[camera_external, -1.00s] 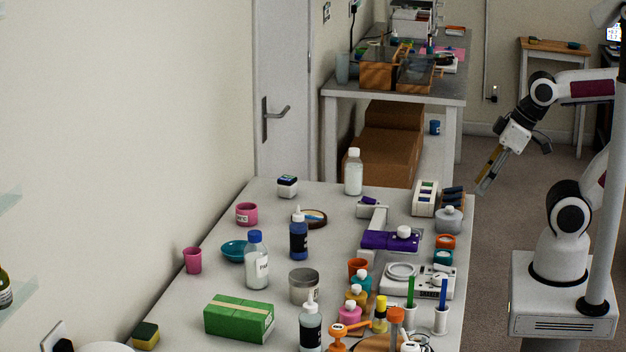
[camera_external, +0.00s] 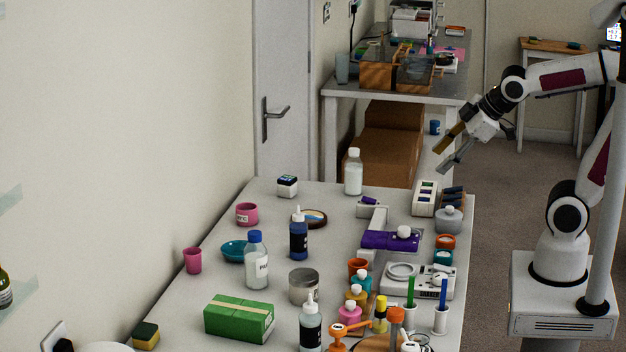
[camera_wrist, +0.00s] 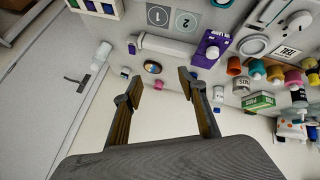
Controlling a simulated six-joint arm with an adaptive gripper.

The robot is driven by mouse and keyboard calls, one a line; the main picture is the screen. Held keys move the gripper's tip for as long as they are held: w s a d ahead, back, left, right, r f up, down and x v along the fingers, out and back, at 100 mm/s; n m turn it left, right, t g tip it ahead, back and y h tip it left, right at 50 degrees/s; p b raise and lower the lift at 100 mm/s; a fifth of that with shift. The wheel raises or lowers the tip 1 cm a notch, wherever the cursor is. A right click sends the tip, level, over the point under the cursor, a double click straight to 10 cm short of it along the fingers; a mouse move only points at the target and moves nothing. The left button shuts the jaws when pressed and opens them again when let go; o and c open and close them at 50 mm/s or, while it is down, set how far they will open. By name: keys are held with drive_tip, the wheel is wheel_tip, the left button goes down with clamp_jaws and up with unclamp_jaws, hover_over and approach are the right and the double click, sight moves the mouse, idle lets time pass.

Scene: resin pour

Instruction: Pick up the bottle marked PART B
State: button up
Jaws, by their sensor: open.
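A clear bottle with a blue cap (camera_external: 257,266) stands upright on the bench; its label seems to begin with "PA", but the letter after PART cannot be read. A second clear bottle with a white cap (camera_external: 354,175) stands upright at the bench's far end, with no readable label; a whitish bottle shows at upper left in the wrist view (camera_wrist: 100,56). I cannot tell which is PART B. My gripper (camera_external: 440,160) is open and empty, in the air beyond the bench's far right corner. Its spread fingers show in the wrist view (camera_wrist: 158,78).
A dark blue bottle (camera_external: 298,239) stands right of the blue-capped bottle, a teal dish (camera_external: 233,251) left of it, and a grey tin (camera_external: 304,287) in front. A purple device (camera_external: 390,240) and pots crowd the right side. The far left bench is fairly clear.

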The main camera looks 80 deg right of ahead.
drive_tip(key=w+d+r+n+t+h, duration=0.25)
drive_tip(key=w+d+n, duration=0.45)
drive_tip(key=w+d, duration=0.5)
drive_tip(key=n+t+y, duration=0.2)
drive_tip(key=n+t, duration=0.3)
drive_tip(key=n, duration=1.2)
hover_over(354, 171)
drive_tip(key=s, duration=0.3)
wheel_tip(354, 171, down, 8)
drive_tip(key=s+d+f+n+t+y, duration=0.3)
drive_tip(key=s+d+f+n+y, duration=0.1)
drive_tip(key=f+n, duration=0.3)
drive_tip(key=shift+s+n, duration=0.2)
drive_tip(key=shift+n, duration=0.7)
drive_tip(key=shift+w+f, duration=0.1)
drive_tip(key=shift+w+a, duration=0.15)
drive_tip(key=shift+w, duration=1.1)
